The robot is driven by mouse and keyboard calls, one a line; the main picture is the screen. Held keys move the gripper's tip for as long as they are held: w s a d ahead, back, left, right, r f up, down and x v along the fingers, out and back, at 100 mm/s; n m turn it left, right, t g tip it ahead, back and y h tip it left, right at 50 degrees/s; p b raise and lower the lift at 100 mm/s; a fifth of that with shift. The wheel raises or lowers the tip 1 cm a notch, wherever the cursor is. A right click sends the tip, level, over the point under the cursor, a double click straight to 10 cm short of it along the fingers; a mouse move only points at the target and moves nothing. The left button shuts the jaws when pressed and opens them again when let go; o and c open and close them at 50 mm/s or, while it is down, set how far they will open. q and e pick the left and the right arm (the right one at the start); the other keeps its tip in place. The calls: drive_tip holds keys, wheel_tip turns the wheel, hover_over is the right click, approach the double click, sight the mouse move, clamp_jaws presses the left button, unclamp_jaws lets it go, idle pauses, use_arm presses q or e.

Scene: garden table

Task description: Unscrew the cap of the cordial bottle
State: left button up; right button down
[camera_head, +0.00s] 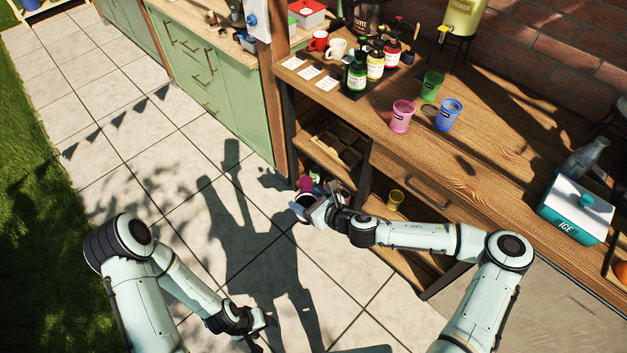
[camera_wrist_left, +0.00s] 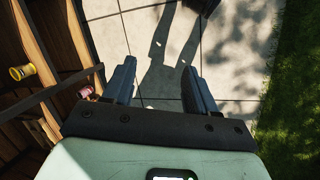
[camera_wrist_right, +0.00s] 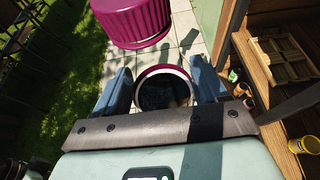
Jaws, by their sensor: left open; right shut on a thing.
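My right gripper (camera_head: 320,212) is off the table's near side, above the paving. It is shut on a round, dark-centred thing with a magenta rim (camera_wrist_right: 165,70), which also shows in the head view (camera_head: 301,201). A ribbed magenta cap-like piece (camera_wrist_right: 131,20) shows beyond it in the right wrist view; I cannot tell whether the two are joined. My left gripper (camera_head: 262,334) is open and empty, low over the paving and apart from the right one. Green (camera_head: 357,75), yellow (camera_head: 375,66) and red (camera_head: 391,56) labelled bottles stand on the table; I cannot tell which is cordial.
Pink (camera_head: 401,117), green (camera_head: 431,86) and blue (camera_head: 448,115) cups stand on the wooden table (camera_head: 500,150). A teal ice box (camera_head: 573,214) is at the right. A yellow cup (camera_head: 395,200) sits on the shelf below. The paving at left is clear.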

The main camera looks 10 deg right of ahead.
use_arm(q)
drive_tip(key=w+d+r+m, duration=0.2)
drive_tip(key=w+r+m, duration=0.4)
drive_tip(key=w, duration=0.4)
drive_tip(key=w+d+r+m+t+y, duration=0.1)
drive_tip(key=w+d+r+m, duration=0.2)
drive_tip(key=w+m, duration=0.6)
drive_tip(key=w+d+r+m, duration=0.2)
drive_tip(key=w+r+m, duration=0.4)
drive_tip(key=w, duration=0.4)
wheel_tip(320, 180, up, 25)
drive_tip(key=m+y, duration=0.3)
drive_tip(key=m, duration=1.6)
hover_over(308, 180)
drive_tip(key=shift+w+a, duration=0.1)
drive_tip(key=shift+w, duration=0.2)
drive_tip(key=shift+s+r+m+g, duration=0.2)
drive_tip(key=shift+r+m+g, duration=0.1)
drive_tip(key=shift+m, duration=0.1)
drive_tip(key=shift+f, duration=3.95)
